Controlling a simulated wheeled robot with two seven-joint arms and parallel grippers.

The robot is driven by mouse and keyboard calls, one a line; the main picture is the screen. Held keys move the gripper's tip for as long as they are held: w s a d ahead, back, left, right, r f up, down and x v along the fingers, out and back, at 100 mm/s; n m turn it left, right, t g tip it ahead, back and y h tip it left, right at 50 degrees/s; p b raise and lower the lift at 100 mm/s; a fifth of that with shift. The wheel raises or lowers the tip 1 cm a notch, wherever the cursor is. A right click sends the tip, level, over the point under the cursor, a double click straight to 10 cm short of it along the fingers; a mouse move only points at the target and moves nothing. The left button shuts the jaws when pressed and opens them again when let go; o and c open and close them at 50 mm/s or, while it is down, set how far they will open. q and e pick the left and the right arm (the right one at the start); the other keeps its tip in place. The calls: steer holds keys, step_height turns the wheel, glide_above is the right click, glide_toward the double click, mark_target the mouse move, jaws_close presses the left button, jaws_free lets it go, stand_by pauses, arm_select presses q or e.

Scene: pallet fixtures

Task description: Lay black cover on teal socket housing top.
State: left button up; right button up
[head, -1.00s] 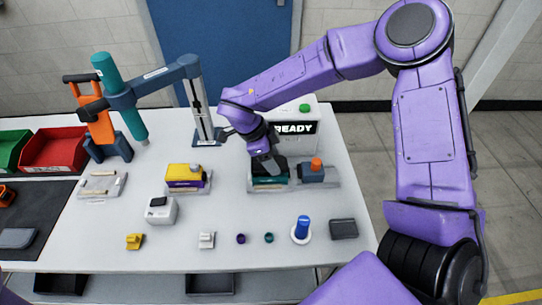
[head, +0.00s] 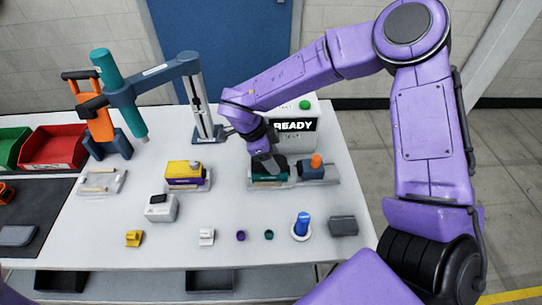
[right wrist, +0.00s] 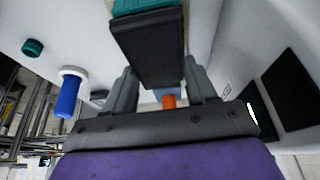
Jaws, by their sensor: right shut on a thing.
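The teal socket housing (head: 268,178) stands in a grey fixture at the back middle of the table. My right gripper (head: 267,163) is directly above it, pointing down, and is shut on the black cover (right wrist: 148,45). In the right wrist view the cover lies between the two fingers, with a strip of the teal housing (right wrist: 140,6) right behind it. The cover looks in line with the housing top, but the fingers and cover hide whether it rests fully flat. My left gripper is out of view.
A blue-grey block with an orange knob (head: 316,161) stands close right of the housing. A white READY box (head: 303,140) is behind it. A yellow-topped purple housing (head: 184,174) is to the left. Small parts, including a blue peg (head: 302,222), line the front.

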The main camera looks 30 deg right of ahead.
steer(key=shift+f, duration=0.3)
steer(key=o, duration=1.1)
steer(key=shift+r, duration=0.1)
steer(key=b+v, duration=0.2)
steer(key=v, duration=0.8)
steer(key=shift+w+r, duration=0.1)
steer(key=shift+r, duration=0.1)
steer(key=shift+a+f, duration=0.1)
